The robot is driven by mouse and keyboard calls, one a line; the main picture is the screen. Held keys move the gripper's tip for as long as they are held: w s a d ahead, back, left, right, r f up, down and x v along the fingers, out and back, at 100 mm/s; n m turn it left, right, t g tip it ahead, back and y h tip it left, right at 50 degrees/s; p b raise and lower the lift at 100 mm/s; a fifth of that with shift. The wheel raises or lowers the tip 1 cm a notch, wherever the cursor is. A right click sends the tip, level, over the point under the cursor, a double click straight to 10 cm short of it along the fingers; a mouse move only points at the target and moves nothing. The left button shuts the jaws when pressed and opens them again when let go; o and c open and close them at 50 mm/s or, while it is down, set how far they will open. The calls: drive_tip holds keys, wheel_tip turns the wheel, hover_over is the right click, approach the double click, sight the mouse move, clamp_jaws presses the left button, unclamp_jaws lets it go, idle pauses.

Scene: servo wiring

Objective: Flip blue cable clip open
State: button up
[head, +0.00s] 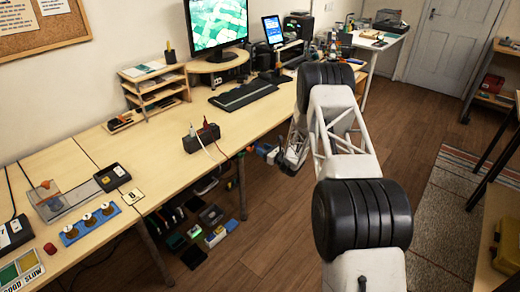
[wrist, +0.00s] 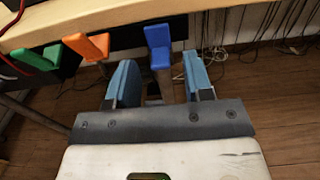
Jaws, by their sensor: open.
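The blue cable clip (wrist: 158,45) is on the table's front edge in the wrist view, an L-shaped piece with one flap upright and a lower part sticking out toward me. My gripper (wrist: 158,64) is open, its two light-blue fingers to the left and right of the clip and lower in the picture. The clip lines up with the gap between the fingers, and nothing is held. An orange clip (wrist: 87,46) and a green clip (wrist: 37,58) sit further left along the same edge. In the head view the clips are too small to make out surely.
The table edge (wrist: 100,20) runs across the top of the wrist view, with loose dark cables (wrist: 285,20) at the right. In the head view, a black box (head: 201,138) with leads stands near the table edge. Boxes (head: 212,216) lie on the floor below.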

drive_tip(key=shift+x, duration=1.25)
clamp_jaws()
